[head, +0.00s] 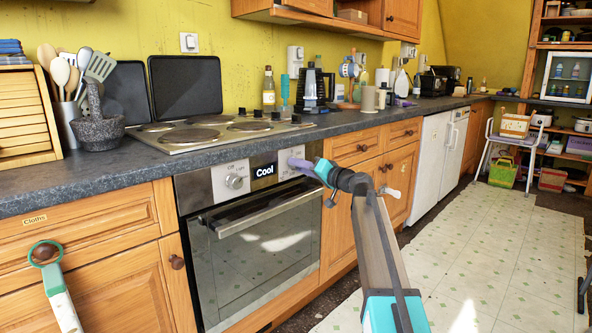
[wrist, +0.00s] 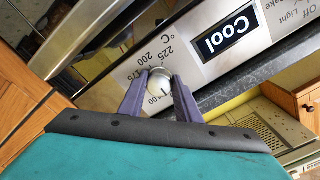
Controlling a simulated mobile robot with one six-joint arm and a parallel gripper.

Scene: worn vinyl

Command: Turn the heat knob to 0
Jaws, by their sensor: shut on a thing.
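The heat knob (wrist: 158,80) is a pale round dial on the oven's metal panel, ringed by printed numbers such as 175, 200 and 225 with °C. My gripper (wrist: 160,84) has its two purple fingers shut on the knob, one on each side. In the head view my gripper (head: 300,164) reaches the panel just right of the display (head: 264,170), which reads "Cool". The fingers hide the knob there. The knob's setting is too small to read surely, and a 0 mark cannot be made out.
A second knob (head: 234,181) sits left of the display. The oven door handle (head: 270,213) runs across just below the panel. The worktop (head: 110,174) and hob (head: 215,133) lie above it. Open floor (head: 480,250) is to the right.

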